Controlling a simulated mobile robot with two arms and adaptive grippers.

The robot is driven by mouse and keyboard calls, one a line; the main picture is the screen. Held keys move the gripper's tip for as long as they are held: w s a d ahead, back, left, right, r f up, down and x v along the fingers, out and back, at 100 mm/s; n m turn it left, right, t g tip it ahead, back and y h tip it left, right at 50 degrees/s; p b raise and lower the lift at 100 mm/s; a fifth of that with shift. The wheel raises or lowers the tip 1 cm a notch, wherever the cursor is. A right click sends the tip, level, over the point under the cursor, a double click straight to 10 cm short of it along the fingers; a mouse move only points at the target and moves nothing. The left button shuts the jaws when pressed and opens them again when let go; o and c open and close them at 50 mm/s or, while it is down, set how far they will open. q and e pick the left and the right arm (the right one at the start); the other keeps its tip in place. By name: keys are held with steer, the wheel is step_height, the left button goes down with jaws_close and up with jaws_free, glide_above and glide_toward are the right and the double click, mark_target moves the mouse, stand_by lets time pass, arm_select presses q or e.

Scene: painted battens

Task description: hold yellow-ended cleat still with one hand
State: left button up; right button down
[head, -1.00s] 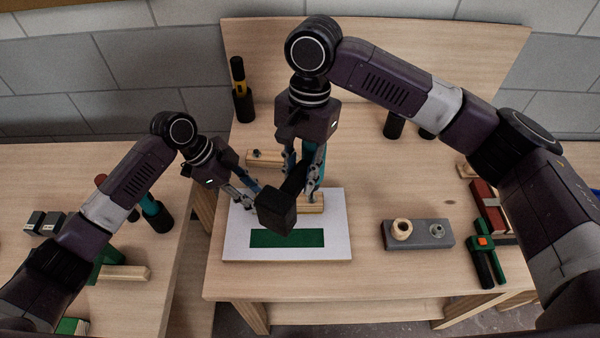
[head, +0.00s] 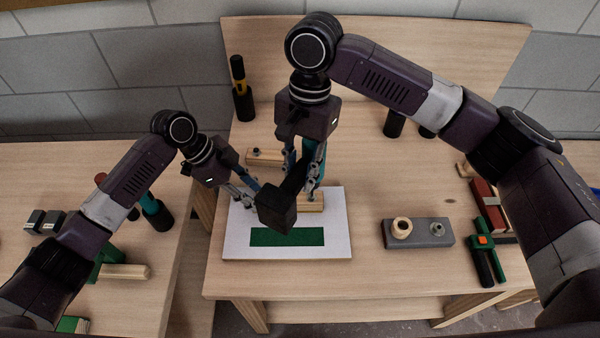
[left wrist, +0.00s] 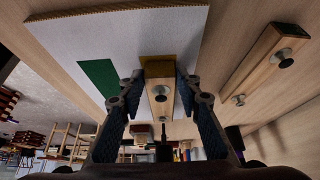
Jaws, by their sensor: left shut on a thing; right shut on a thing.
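The yellow-ended cleat (head: 312,204) is a short pale wooden batten lying on a white board (head: 337,240) with a green rectangle. In the left wrist view its yellow end (left wrist: 156,66) and a screw head in its wood show between the fingers. My left gripper (head: 254,199) is shut on the cleat; in the head view the grip is partly hidden by a dark block-shaped head. My right gripper (head: 303,180) is shut on the dark handle of a mallet-like tool (head: 277,209), whose black head is over the board in the picture.
Another batten with knobs (head: 265,157) lies behind the board; it also shows in the left wrist view (left wrist: 262,62). A grey block with a wooden ring (head: 419,234) and a green-black clamp (head: 484,262) are to the right. Bare tabletop lies between board and grey block.

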steer(key=shift+r, duration=2.4)
arm_select(q)
steer(key=o, duration=1.2)
steer(key=shift+c, duration=0.2)
steer(key=v, duration=1.2)
steer(key=shift+w, duration=0.1)
